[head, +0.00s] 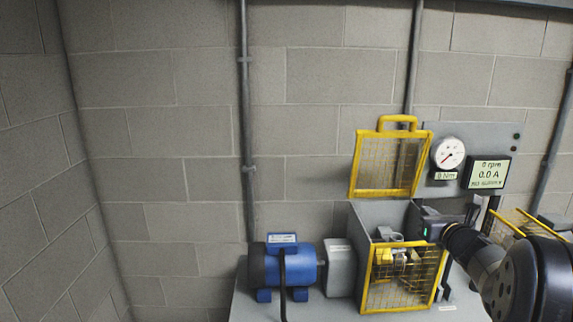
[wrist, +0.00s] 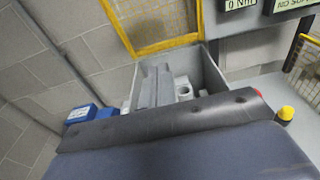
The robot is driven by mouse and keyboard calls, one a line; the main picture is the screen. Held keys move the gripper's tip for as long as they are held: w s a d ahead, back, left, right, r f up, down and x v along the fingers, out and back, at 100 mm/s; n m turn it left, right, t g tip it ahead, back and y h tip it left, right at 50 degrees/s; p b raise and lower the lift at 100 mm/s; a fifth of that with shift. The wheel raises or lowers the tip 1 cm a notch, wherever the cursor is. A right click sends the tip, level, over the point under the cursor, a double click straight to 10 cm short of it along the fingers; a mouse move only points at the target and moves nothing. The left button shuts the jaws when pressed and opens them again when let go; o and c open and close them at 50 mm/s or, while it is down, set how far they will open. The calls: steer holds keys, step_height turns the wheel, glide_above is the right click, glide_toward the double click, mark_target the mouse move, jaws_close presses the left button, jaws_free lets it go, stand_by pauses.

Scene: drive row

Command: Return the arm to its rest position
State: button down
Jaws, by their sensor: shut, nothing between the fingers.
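My arm comes in from the lower right of the head view. My gripper (head: 386,236) reaches over a grey box with yellow mesh guards (head: 402,288), and its small fingers are partly lost against the parts inside. In the wrist view the dark gripper body fills the lower part. The grey fingers (wrist: 153,86) extend together toward the open box (wrist: 208,72), shut with nothing between them. I cannot tell whether they touch anything in the box.
A yellow mesh lid (head: 390,164) stands raised behind the box. A blue motor (head: 290,264) and a grey housing (head: 341,267) stand to its left. A gauge (head: 449,153) and a display (head: 487,172) reading 0 rpm are on the back panel. A second yellow guard (head: 512,224) is near my arm.

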step_height(320, 180, down, 6)
steer(key=s+b, duration=0.1)
steer(key=b, duration=0.3)
steer(key=shift+s, duration=0.3)
